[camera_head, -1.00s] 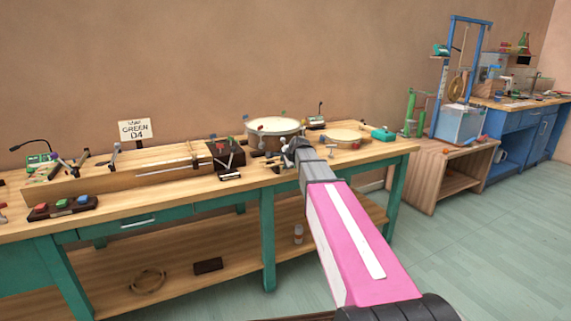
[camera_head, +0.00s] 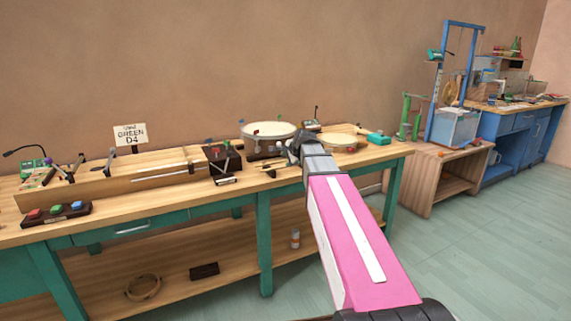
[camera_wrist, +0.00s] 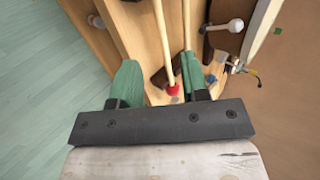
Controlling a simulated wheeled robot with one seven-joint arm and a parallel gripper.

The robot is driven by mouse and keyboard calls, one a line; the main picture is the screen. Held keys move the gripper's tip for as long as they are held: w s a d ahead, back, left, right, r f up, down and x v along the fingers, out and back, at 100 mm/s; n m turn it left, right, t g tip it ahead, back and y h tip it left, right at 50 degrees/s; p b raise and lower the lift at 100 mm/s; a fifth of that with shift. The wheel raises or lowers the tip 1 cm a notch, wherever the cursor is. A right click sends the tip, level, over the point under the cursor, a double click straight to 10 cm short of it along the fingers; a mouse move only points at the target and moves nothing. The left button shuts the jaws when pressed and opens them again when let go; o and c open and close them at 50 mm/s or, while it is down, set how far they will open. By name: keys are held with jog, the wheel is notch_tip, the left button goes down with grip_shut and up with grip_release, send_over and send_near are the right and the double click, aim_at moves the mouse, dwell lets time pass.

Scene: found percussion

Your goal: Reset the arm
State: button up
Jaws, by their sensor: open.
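My gripper (camera_wrist: 160,70) is open. In the wrist view its two green fingers stand apart over the bench. Between and beyond them are two pale mallet sticks, and one mallet (camera_wrist: 164,45) has a red head that shows between the fingers. I see no contact with the mallets, though the second stick runs behind the right finger. In the head view my pink and white arm reaches forward over the bench, with the gripper end (camera_head: 302,147) just in front of the drums; its fingers are hard to make out there.
The wooden bench (camera_head: 100,218) holds a white drum (camera_head: 268,130), a tan drum (camera_head: 336,141), a long stringed board, a sign (camera_head: 131,135) and a button box (camera_head: 56,213). A wooden shelf unit (camera_head: 423,180) stands right. The floor (camera_head: 475,230) in front is clear.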

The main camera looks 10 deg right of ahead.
jog(key=shift+s+d+r, duration=0.1)
jog(key=shift+s+r, duration=0.25)
jog(key=shift+r, duration=0.05)
jog(key=s+f+n+g+h, duration=0.3)
jog(key=s+f+n+g, duration=0.5)
jog(key=s+f, duration=2)
notch_tip(320, 180, down, 2)
jog(key=n, duration=0.6)
jog(key=shift+s+d+f+g, duration=0.15)
jog(key=shift+s+d+g, duration=0.1)
jog(key=shift+d+g, duration=0.15)
